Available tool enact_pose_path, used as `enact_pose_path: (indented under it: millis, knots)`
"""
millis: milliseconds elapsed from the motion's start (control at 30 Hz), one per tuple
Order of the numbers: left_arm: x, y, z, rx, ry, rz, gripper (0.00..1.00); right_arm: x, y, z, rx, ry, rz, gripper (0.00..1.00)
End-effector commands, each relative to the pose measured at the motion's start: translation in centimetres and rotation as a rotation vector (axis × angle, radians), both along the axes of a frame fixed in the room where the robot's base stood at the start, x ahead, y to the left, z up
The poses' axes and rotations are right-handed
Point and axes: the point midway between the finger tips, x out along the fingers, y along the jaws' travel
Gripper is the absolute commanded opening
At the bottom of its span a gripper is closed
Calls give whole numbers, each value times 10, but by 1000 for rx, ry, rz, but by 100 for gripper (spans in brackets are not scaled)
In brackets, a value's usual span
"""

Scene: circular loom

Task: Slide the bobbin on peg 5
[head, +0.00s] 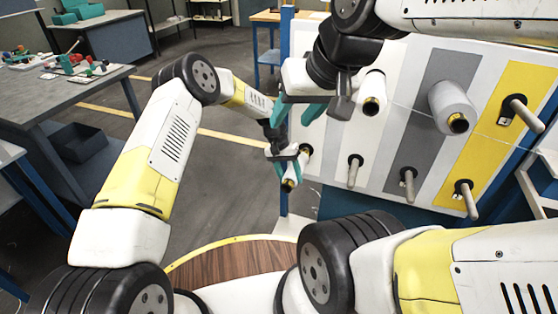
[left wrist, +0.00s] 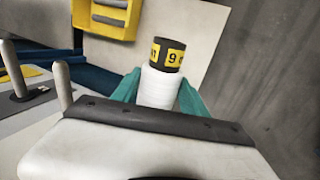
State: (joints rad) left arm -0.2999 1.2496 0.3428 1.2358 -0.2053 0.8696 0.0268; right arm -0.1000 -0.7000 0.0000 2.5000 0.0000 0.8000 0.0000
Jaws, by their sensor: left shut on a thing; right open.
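A white bobbin with a black end cap and a yellow band reading 9 stands between the teal fingers of my left gripper (left wrist: 158,95) in the left wrist view. In the head view my left gripper (head: 288,166) is shut on this bobbin (head: 291,182) at the board's lower left edge. My right gripper (head: 308,107) is open, in front of the board's upper left. The board has bare pegs at lower middle left (head: 354,165), lower middle (head: 407,180), lower right (head: 466,195) and upper right (head: 522,113). No readable numbers show which is peg 5.
The board (head: 430,135) has white, grey and yellow strips. A workbench (head: 60,85) with small parts stands at left. Open floor lies between.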

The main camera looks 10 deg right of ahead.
Motion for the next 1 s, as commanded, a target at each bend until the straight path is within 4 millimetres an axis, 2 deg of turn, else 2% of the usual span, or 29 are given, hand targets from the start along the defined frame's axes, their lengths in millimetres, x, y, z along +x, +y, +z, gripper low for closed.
enact_pose_path:
  millis: [633,667,700,767,800,1000]
  knots:
    - [6,-5,-1,0,0,0,0,0,0,0,0,0,0,47]
    - [6,-4,0,0,0,0,55,0,0,0,0,0,0,47]
    - [6,-4,0,0,0,0,63,0,0,0,0,0,0,47]
    - [6,-4,0,0,0,0,75,0,0,0,0,0,0,47]
    - [6,-4,0,0,0,0,77,0,0,0,0,0,0,47]
    - [6,-4,-1,0,0,0,77,0,0,0,0,0,0,47]
